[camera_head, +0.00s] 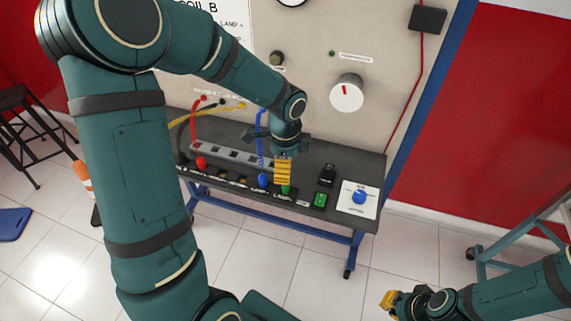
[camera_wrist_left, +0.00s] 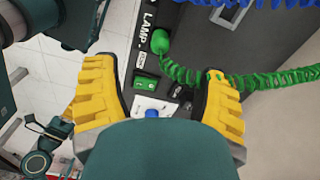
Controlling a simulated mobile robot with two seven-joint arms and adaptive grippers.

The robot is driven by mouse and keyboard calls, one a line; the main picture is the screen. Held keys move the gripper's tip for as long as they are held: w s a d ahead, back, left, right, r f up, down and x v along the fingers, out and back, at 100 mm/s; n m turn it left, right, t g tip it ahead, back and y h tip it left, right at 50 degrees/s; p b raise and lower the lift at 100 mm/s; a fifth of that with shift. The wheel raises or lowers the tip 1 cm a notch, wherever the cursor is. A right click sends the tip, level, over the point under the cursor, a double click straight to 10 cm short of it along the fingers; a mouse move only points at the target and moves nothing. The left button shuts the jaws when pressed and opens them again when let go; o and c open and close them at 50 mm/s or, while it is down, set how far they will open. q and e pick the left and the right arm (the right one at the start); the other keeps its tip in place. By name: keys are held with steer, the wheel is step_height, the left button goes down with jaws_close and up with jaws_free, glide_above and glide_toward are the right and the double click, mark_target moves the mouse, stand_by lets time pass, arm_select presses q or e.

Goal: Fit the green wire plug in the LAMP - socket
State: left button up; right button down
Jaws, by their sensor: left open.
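The green wire plug (camera_wrist_left: 160,42) stands beside the "LAMP -" label (camera_wrist_left: 149,40) on the dark panel in the left wrist view. It appears to be at the LAMP - socket, which it hides; I cannot tell how deep it sits. Its coiled green wire (camera_wrist_left: 205,76) runs right, past one yellow finger. My left gripper (camera_wrist_left: 158,95) is open, with nothing between its fingers; the plug is beyond them. In the head view my left gripper (camera_head: 283,172) is over the panel's front edge, with a bit of the green plug (camera_head: 286,188) below. My right gripper (camera_head: 389,299) is far off, lower right.
A red plug (camera_head: 201,163) and a blue plug (camera_head: 263,181) with coiled wires stand left along the panel. A green rocker switch (camera_head: 320,200), a black switch (camera_head: 327,175) and a blue knob (camera_head: 359,196) are to the right. The trainer's upright board (camera_head: 310,80) rises behind.

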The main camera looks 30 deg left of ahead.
arm_select(q)
step_height(320, 180, up, 12)
stand_by(0.7)
